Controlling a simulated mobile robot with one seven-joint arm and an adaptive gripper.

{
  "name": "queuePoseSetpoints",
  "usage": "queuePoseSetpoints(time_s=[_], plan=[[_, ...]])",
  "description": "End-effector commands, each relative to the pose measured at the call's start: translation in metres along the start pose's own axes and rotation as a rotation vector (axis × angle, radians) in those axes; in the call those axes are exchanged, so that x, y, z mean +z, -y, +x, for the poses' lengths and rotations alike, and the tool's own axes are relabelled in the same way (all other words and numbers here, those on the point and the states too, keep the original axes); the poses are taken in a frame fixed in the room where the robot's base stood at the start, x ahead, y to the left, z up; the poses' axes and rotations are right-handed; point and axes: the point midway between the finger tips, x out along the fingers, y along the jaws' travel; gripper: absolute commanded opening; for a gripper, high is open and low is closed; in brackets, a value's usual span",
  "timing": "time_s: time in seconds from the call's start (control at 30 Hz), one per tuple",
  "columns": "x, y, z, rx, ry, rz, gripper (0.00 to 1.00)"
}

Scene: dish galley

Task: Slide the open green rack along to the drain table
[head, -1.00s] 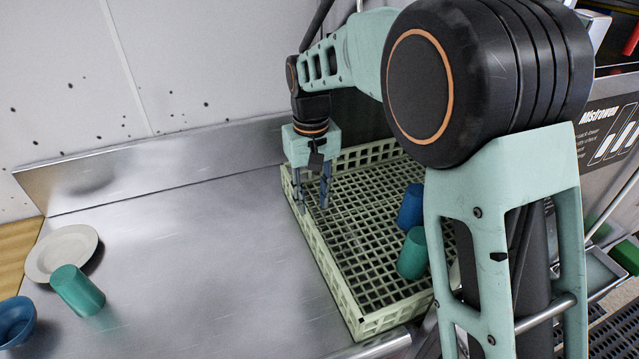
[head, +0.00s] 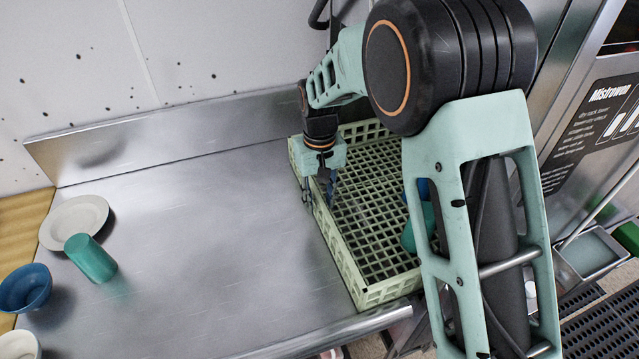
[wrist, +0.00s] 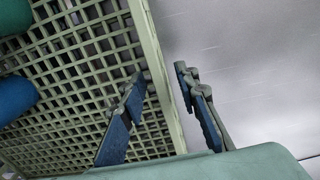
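The pale green open-grid rack (head: 345,255) sits at the right end of a steel table (head: 215,240), near the back splash. A blue cup (head: 422,188) and a teal cup (head: 410,238) are in it, partly hidden by my arm. My gripper (head: 319,194) is at the rack's left wall, pointing down. In the wrist view its fingers (wrist: 161,80) are apart, one over the grid inside, one outside, with the wall (wrist: 153,50) between them. I see gaps beside the wall, not a grip. I cannot tell which surface is the drain table.
A white plate (head: 73,217), a teal tumbler (head: 92,258) and a blue bowl (head: 25,288) are at the table's left. Steel between them and the rack is clear. A labelled steel machine (head: 590,125) stands at right, with a small tray (head: 592,252) below it.

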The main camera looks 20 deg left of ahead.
Motion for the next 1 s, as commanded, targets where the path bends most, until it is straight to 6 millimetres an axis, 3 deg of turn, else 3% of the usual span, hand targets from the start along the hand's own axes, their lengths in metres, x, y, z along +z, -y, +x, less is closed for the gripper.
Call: queuePoseSetpoints(time_s=[0.2, 0.5, 0.8, 1.0], plan=[[0.0, 0.0, 0.017, 0.0, 0.0, 0.0, 0.29], [0.0, 0.0, 0.019, 0.0, -0.001, 0.0, 0.29], [0.0, 0.0, 0.019, 0.0, 0.0, 0.0, 0.0], [0.0, 0.0, 0.019, 0.0, -0.001, 0.0, 0.0]])
